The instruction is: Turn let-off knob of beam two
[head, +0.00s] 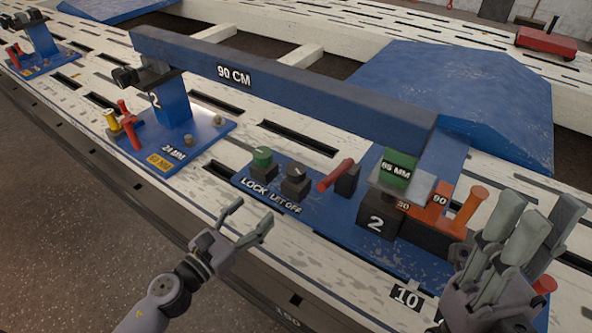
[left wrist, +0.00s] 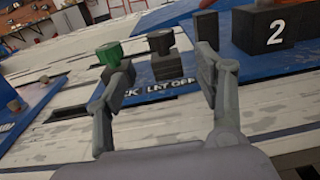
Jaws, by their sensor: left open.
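The let-off knob of beam two is a black knob (head: 296,172) on a dark block above the "LET OFF" label, on the blue base plate (head: 335,215). In the left wrist view the black knob (left wrist: 161,41) stands upright between and beyond the fingers. My left gripper (head: 252,211) is open and empty, in front of the plate, apart from the knob. The green-topped lock knob (head: 262,157) stands left of it, near the left finger in the wrist view.
A red lever (head: 336,175) stands right of the knob. A black block marked "2" (head: 378,220) and a green "65 MM" block (head: 398,168) are further right. The blue "90 CM" beam (head: 280,85) runs behind.

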